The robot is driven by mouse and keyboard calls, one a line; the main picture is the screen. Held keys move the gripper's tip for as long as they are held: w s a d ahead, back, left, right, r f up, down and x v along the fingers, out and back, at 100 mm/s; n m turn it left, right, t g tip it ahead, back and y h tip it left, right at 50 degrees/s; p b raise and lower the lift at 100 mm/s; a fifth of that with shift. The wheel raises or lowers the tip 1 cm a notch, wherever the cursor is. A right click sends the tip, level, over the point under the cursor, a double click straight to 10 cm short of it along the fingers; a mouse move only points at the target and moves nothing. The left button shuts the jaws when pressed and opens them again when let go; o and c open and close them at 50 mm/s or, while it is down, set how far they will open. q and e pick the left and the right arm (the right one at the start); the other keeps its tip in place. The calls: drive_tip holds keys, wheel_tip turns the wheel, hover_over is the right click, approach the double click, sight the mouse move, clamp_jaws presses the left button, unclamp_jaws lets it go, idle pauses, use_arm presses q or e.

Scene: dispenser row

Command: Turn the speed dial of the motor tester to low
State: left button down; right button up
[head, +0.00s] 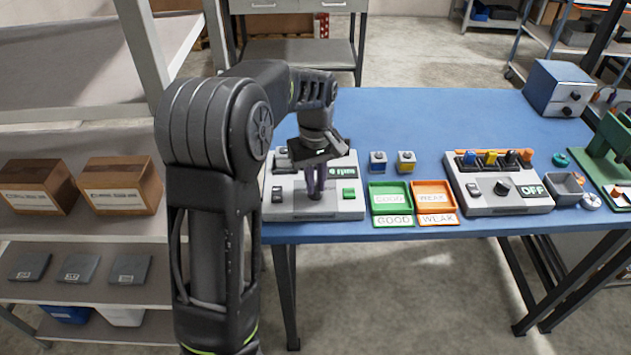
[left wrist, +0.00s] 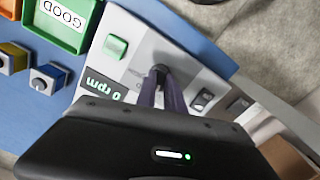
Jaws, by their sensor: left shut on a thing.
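The motor tester (head: 325,208) is a light grey box at the left front of the blue table. It has a green button (head: 349,193), dark switches at its left and a lit display (left wrist: 103,86) reading 0 rpm. My left gripper (head: 315,192) points down over the tester's middle and is shut on its dark speed dial (left wrist: 160,71). In the left wrist view the gripper fingers (left wrist: 163,88) meet the dial, which they partly cover. The dial's pointer and marks cannot be made out. My right gripper is not in view.
To the right are a green GOOD tray (head: 391,209), an orange WEAK tray (head: 434,207) and two small knobbed blocks, blue (head: 378,163) and yellow (head: 405,163). Further right, another grey device (head: 503,207) reads OFF.

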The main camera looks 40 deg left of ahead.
use_arm(q)
drive_tip(key=c, duration=1.4)
unclamp_jaws()
drive_tip(key=shift+c, duration=0.2)
drive_tip(key=shift+r, duration=0.1)
wheel_tip(320, 180, up, 8)
drive_tip(key=shift+f+b, duration=0.15)
drive_tip(key=shift+b, duration=0.15)
